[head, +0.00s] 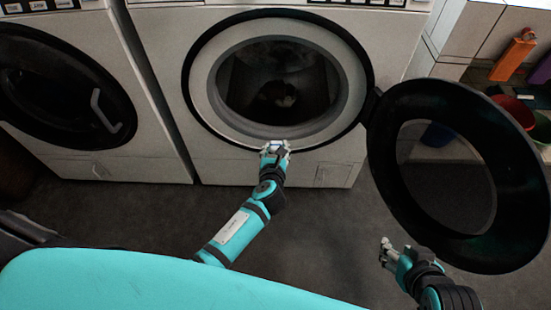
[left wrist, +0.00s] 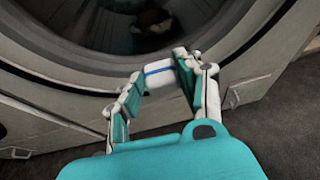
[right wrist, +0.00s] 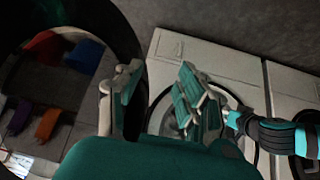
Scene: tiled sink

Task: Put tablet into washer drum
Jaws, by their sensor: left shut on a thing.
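The washer (head: 220,165) stands ahead with its round door (head: 440,250) swung open to the right. Its drum (head: 245,85) is dark inside, with a small brownish and whitish item at the back. My left gripper (head: 274,147) is at the lower front rim of the opening, outside the drum. It is shut on the tablet (left wrist: 158,74), a small white block with a blue stripe, clear in the left wrist view and mostly hidden by the fingers in the head view. My right gripper (head: 386,248) is low, left of the open door's lower edge; its fingers (right wrist: 157,82) are apart and empty.
A second washer (head: 60,85) with a closed dark door stands at the left. The dark floor between is clear.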

